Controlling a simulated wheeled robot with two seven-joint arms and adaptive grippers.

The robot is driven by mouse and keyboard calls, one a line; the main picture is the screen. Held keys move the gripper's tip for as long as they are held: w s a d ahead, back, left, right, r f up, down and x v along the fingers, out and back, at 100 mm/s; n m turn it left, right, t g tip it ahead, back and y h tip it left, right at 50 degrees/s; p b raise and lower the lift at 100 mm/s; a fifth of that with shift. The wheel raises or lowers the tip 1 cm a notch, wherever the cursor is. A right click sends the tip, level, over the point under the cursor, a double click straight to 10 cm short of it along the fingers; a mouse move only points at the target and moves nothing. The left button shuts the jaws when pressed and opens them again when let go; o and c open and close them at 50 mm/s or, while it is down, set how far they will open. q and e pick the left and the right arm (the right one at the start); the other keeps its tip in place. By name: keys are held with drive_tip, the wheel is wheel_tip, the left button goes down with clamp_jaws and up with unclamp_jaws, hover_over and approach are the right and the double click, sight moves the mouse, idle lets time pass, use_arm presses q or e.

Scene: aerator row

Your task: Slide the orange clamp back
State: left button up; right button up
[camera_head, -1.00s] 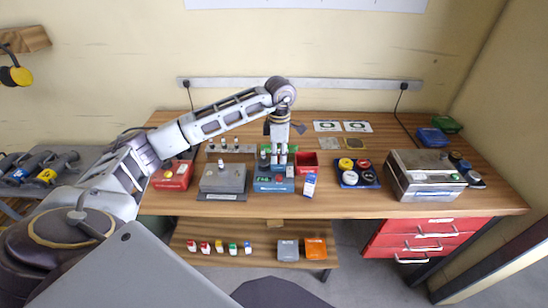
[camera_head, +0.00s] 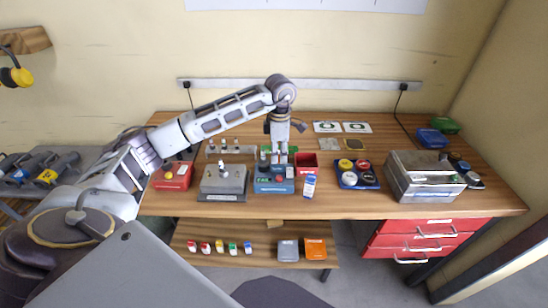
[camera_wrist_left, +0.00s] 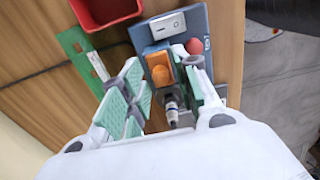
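The orange clamp (camera_wrist_left: 161,69) sits on a blue unit (camera_wrist_left: 148,38) in the left wrist view. The unit has a white rocker switch (camera_wrist_left: 165,25) and a red knob (camera_wrist_left: 194,46). A dark fitting with a silver tip (camera_wrist_left: 172,112) lies in line with the clamp, nearer the wrist. My left gripper (camera_wrist_left: 157,92) has its green-padded fingers spread on either side of the clamp, closer to it on the right; firm contact cannot be told. In the head view my left gripper (camera_head: 279,160) points down at the blue unit (camera_head: 274,185), and the clamp is hidden. My right gripper does not show.
A grey unit (camera_head: 223,183) and a red box (camera_head: 172,178) stand left of the blue unit. A red bin (camera_head: 306,163) and a small blue-white carton (camera_head: 309,187) stand close on its right. Farther right are a tray of round caps (camera_head: 357,175) and a metal case (camera_head: 425,178).

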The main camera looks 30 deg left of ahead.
use_arm(q)
drive_tip(key=shift+r+p, duration=1.85)
drive_tip(key=shift+r, duration=1.65)
